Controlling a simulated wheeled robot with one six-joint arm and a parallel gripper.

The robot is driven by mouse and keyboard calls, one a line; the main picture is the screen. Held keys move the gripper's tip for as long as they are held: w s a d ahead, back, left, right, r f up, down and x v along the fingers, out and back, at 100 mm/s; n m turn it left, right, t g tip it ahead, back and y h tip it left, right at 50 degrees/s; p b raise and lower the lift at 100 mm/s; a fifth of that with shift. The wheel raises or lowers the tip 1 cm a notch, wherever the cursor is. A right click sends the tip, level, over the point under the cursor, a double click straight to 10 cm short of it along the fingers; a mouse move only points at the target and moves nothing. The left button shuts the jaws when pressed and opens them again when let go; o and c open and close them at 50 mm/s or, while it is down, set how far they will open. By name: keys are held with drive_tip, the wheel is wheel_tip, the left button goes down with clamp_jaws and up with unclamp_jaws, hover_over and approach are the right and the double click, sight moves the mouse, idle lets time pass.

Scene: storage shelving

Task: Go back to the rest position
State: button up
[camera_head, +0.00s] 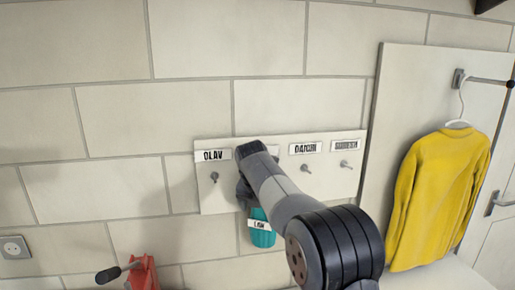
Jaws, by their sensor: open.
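My arm reaches up from the lower right toward a white hook board (210,200) on the wall. My gripper (244,190) is at the arm's far end, in front of the board between its left hook and the hooks on the right. It is dark and open; its fingers are mostly hidden by the arm. A teal item (262,236) with a white label shows just below the gripper, at the board's lower edge. The arm hides its upper part, so I cannot tell how it hangs or whether the gripper touches it.
The board has a left hook (214,177) under an "OLAV" label and two bare hooks at the right. A yellow sweater (436,195) hangs on a hanger at the right. A red object (142,273) with a dark handle is at lower left. A wall socket (13,247) is far left.

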idle(0.3)
drive_tip(key=d+v, duration=0.1)
drive_tip(key=v, duration=0.9)
drive_tip(key=x, duration=0.9)
drive_tip(key=shift+s+a+f, duration=0.2)
drive_tip(key=shift+a+f, duration=0.1)
drive_tip(key=shift+f, duration=0.25)
drive_tip(key=s+d+b, duration=0.2)
drive_tip(key=s, duration=0.5)
drive_tip(key=s+d+f+m+g+h+b, duration=0.1)
drive_tip(key=d+f+m+g+b, duration=0.1)
drive_tip(key=f+m, duration=0.5)
drive_tip(key=s+d+f+m+g+h+b, duration=0.2)
drive_tip(key=d+f+m, duration=0.2)
drive_tip(key=f+m, duration=0.3)
drive_tip(key=shift+f+m+g, duration=0.15)
drive_tip(key=shift+m+g, duration=0.25)
drive_tip(key=shift+m, duration=0.3)
drive_tip(key=shift+w+d, duration=0.1)
